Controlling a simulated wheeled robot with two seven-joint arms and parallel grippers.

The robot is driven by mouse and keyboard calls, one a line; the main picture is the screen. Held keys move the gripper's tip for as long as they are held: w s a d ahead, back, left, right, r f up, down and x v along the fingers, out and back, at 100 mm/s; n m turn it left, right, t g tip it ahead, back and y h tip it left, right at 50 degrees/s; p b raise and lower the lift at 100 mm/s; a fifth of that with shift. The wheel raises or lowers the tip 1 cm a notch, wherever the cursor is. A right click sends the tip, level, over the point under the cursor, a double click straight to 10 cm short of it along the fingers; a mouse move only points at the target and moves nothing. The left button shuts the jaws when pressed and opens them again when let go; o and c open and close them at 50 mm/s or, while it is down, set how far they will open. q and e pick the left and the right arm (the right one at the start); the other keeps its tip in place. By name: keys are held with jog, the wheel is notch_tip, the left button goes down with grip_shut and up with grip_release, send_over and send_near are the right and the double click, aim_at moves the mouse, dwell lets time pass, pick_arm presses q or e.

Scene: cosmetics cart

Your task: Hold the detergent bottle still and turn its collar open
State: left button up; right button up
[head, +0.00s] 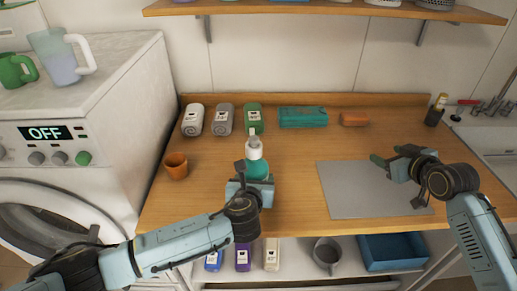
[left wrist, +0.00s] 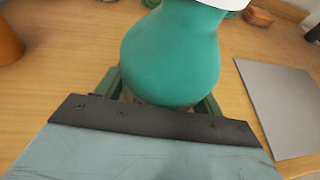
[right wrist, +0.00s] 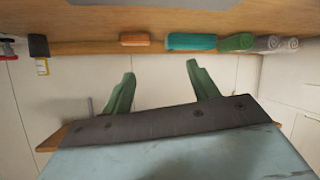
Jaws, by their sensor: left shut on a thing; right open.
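The detergent bottle (head: 257,168) stands upright on the wooden counter, with a teal body and a white collar (head: 254,149) and top. In the left wrist view its rounded teal body (left wrist: 172,55) fills the space between my fingers, and only the lower edge of the white collar shows. My left gripper (head: 256,183) is shut on the bottle's body from the front; it partly hides the bottle's base. My right gripper (head: 385,163) is open and empty above the grey mat, well to the right of the bottle. Its two green fingers (right wrist: 160,85) are spread apart in the right wrist view.
The grey mat (head: 345,200) lies right of the bottle. An orange cup (head: 177,166) stands to its left. Rolled towels (head: 223,119), a teal folded cloth (head: 303,117) and an orange block (head: 354,119) line the back. Counter between bottle and mat is clear.

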jog(key=s+a+r+n+g+y, duration=0.1)
jog(key=a+r+y, duration=0.1)
jog(key=a, duration=0.5)
jog(key=s+a+r+n+y, duration=0.1)
jog(key=s+a+r+y, duration=0.1)
jog(key=a, duration=0.5)
jog(key=n+g+y, duration=0.2)
jog(key=n+y, duration=0.1)
jog(key=y, duration=0.1)
send_near(260, 150)
jog(key=shift+g, duration=0.3)
jog(key=x, duration=1)
jog(key=shift+w+a+r, duration=0.15)
jog(key=shift+w, duration=0.1)
jog(key=c, duration=1.3)
jog(key=shift+n, duration=0.3)
